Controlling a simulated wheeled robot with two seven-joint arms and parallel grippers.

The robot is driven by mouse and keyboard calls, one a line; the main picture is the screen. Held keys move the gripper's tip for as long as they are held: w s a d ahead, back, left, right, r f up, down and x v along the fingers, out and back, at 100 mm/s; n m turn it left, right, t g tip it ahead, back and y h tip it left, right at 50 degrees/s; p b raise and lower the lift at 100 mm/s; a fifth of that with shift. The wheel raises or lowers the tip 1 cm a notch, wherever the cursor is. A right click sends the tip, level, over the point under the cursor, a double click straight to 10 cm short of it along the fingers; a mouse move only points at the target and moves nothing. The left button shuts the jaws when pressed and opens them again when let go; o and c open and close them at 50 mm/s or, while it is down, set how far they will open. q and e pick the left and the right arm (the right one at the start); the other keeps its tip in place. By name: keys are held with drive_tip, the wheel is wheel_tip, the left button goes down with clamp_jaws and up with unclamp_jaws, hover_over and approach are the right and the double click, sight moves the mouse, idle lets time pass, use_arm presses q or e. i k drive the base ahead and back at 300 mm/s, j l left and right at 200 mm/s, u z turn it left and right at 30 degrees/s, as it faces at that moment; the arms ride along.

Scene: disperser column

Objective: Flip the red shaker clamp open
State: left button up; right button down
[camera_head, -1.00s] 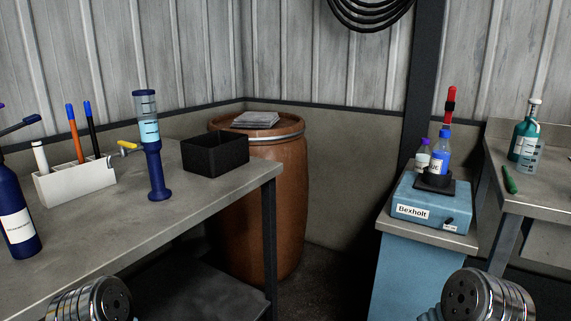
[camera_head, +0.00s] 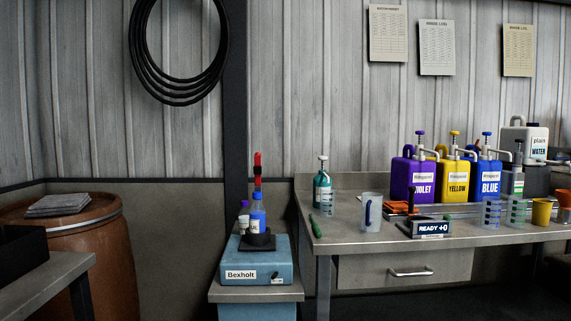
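The red shaker clamp (camera_head: 257,165) stands upright at the back of the blue Bexholt shaker (camera_head: 255,262), in the middle of the head view. Its red handle points up, above a dark lower part. A blue-capped bottle (camera_head: 257,212) and a smaller purple-capped bottle (camera_head: 244,215) stand on the shaker's black holder in front of the clamp and hide its base. Whether the clamp presses on a bottle cannot be told. Neither of my grippers shows in the head view now.
A long bench (camera_head: 345,253) to the right holds a teal bottle (camera_head: 322,190), a green pen (camera_head: 315,227), beakers, and violet (camera_head: 412,182), yellow and blue pump jugs. A brown barrel (camera_head: 95,262) and a dark bin (camera_head: 20,258) are at left.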

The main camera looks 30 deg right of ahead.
sight(258, 167)
drive_tip(key=i+j+z, duration=0.15)
drive_tip(key=z, duration=0.25)
drive_tip(key=i+j+z, duration=0.1)
drive_tip(key=z, duration=0.25)
drive_tip(key=i+j+z, duration=0.1)
drive_tip(key=j+z, duration=0.3)
drive_tip(key=i+j+z, duration=0.1)
drive_tip(key=z, duration=0.25)
